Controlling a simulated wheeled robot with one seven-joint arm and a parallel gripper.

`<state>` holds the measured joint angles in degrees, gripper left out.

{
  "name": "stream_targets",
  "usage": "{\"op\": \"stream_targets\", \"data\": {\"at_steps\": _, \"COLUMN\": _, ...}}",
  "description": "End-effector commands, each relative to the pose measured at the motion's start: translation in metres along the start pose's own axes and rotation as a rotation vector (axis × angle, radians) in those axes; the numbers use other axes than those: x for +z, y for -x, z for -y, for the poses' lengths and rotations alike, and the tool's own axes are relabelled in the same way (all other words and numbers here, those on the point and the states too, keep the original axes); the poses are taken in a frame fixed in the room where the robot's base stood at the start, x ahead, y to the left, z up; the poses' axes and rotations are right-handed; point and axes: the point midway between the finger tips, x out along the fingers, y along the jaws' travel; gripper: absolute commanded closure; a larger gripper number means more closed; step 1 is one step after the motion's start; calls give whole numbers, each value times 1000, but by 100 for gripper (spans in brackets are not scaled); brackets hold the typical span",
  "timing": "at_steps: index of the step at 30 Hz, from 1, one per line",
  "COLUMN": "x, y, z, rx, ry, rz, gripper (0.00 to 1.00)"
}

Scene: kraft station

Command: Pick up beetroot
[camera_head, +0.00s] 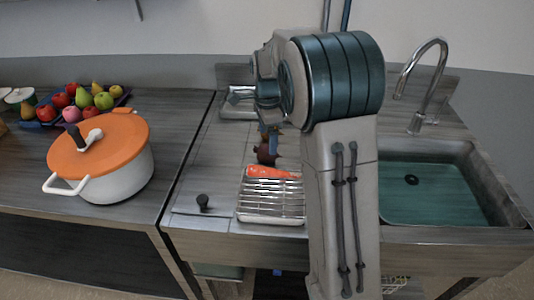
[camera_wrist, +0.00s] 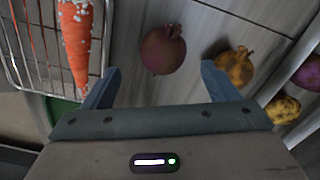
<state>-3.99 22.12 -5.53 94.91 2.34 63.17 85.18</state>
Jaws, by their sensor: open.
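The beetroot (camera_wrist: 162,52) is a round dark purple root with a short stem. In the wrist view it lies on the counter, ahead of and between my gripper's two fingers. It also shows in the head view as a dark red shape (camera_head: 266,155) behind the wire rack, partly hidden by my arm. My gripper (camera_wrist: 160,85) is open and empty, with its blue-grey fingers spread apart. The beetroot appears beyond the fingertips, and I cannot tell the exact gap. My gripper is mostly hidden behind my arm in the head view.
A wire rack (camera_head: 262,218) holds a carrot (camera_head: 270,172) close to the left finger. Yellow-brown vegetables (camera_wrist: 237,66) (camera_wrist: 283,109) lie to the right. An orange-lidded pot (camera_head: 118,175) and a fruit tray (camera_head: 35,124) stand left. A sink (camera_head: 440,190) with a faucet (camera_head: 427,85) is right.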

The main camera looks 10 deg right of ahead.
Motion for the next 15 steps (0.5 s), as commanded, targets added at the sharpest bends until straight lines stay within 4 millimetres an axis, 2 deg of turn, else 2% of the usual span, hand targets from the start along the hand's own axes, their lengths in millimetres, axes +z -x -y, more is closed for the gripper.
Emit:
{"op": "stream_targets", "data": {"at_steps": 8, "x": 0, "y": -23, "z": 1, "rx": 2, "ry": 0, "rz": 0, "gripper": 19}}
{"op": "stream_targets", "data": {"at_steps": 15, "x": 0, "y": -58, "z": 5, "rx": 2, "ry": 1, "rz": 0, "gripper": 19}}
